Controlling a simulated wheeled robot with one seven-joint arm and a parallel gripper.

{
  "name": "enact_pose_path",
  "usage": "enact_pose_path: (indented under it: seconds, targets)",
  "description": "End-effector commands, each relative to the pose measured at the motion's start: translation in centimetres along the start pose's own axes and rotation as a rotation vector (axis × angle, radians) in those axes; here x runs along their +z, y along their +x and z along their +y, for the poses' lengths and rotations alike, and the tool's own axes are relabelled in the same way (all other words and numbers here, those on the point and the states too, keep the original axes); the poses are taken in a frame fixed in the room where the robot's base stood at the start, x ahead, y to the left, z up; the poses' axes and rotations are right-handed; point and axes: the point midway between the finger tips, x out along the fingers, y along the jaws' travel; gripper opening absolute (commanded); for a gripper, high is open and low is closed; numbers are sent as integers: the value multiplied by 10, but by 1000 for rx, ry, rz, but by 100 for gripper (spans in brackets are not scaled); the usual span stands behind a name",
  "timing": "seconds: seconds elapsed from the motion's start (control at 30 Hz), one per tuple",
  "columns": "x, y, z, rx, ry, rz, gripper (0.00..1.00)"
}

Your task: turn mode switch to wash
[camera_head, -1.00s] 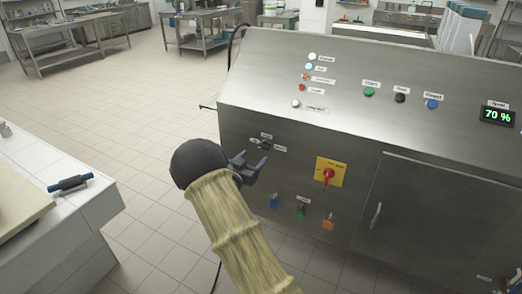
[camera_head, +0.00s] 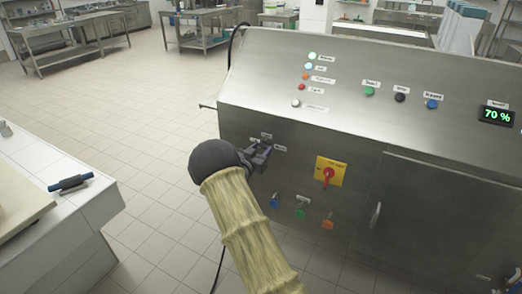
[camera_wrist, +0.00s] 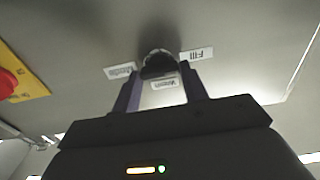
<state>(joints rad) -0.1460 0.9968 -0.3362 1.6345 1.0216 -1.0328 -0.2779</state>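The mode switch is a dark round knob (camera_wrist: 158,64) on the machine's steel front. In the wrist view it sits at the ends of my gripper's fingers. Labels around it read Mode (camera_wrist: 120,71), Wash (camera_wrist: 165,83) and Fill (camera_wrist: 196,54); the picture is upside down there. My gripper (camera_wrist: 161,76) has its fingers apart, one on each side of the knob; I cannot tell whether they touch it. In the head view my gripper (camera_head: 264,149) is against the panel and hides the knob. The knob's pointing direction is not clear.
A red rotary switch on a yellow plate (camera_head: 330,171) is right of my gripper. Below are blue, green and orange valves (camera_head: 300,213). A door handle (camera_head: 375,215) is farther right. A white counter (camera_head: 62,232) stands at left, with open floor between.

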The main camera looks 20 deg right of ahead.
Motion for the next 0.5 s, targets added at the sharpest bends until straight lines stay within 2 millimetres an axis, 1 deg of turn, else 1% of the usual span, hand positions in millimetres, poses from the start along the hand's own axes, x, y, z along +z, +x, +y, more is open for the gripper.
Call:
enact_pose_path:
  seconds: [0.27,0.5]
  targets:
    - [1,0,0,0,19,0,21]
    - [3,0,0,0,104,0,21]
